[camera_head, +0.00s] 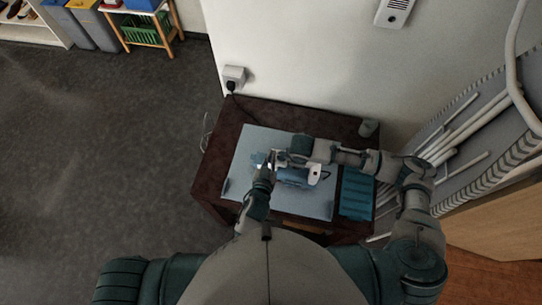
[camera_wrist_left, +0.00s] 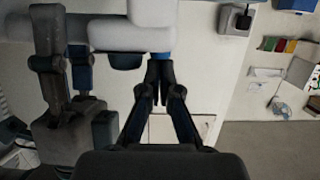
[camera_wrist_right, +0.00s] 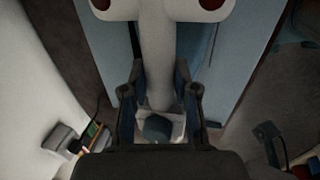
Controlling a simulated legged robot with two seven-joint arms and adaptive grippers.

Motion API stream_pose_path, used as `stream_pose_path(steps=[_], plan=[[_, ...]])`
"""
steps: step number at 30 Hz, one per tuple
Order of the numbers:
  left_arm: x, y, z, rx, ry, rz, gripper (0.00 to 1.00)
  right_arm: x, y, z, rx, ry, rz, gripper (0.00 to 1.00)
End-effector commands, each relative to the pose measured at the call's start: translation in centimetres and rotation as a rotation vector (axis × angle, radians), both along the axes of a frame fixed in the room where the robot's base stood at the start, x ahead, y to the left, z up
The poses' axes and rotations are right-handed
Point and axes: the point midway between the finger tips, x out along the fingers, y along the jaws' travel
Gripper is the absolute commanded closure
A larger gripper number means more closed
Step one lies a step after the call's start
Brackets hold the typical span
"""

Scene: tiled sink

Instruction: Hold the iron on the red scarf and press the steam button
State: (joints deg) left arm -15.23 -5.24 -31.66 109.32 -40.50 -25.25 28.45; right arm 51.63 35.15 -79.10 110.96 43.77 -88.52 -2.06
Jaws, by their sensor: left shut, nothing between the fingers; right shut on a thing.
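The white and blue iron (camera_head: 298,176) is over a light blue mat (camera_head: 240,185) on a dark brown table. My right gripper (camera_head: 285,157) is shut on the iron; in the right wrist view the white handle (camera_wrist_right: 158,75) lies between its fingers. My left gripper (camera_head: 269,166) is shut and empty, close beside the iron's left end. In the left wrist view its fingertips (camera_wrist_left: 160,75) are together near the iron's white body (camera_wrist_left: 130,38); whether they touch it is unclear.
A folded teal cloth (camera_head: 357,195) lies at the right of the brown table (camera_head: 213,170). A wall socket with a plug (camera_head: 233,78) is behind.

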Motion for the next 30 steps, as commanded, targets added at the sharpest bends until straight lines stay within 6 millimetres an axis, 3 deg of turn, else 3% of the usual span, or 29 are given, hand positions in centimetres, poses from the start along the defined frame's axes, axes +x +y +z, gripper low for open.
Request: stream_pose_path(steps=[7,13,22,26,30], plan=[[0.0,0.0,-0.1,0.000,0.000,0.000,1.00,-0.1,-0.1,-0.2,-0.002,0.004,-0.001,1.00],[-0.1,0.0,-2.0,0.000,0.005,0.001,1.00,-0.1,-0.1,-0.2,-0.002,0.004,-0.001,1.00],[-0.1,0.2,-2.5,0.006,0.015,0.003,1.00,-0.1,0.0,-0.2,-0.001,0.004,0.002,1.00],[-0.1,0.2,-1.7,0.005,0.012,0.003,1.00,-0.1,0.0,-0.2,0.000,0.004,0.002,1.00],[0.0,0.1,0.8,-0.001,-0.001,0.001,1.00,-0.1,0.0,-0.2,-0.001,0.003,0.002,1.00]])
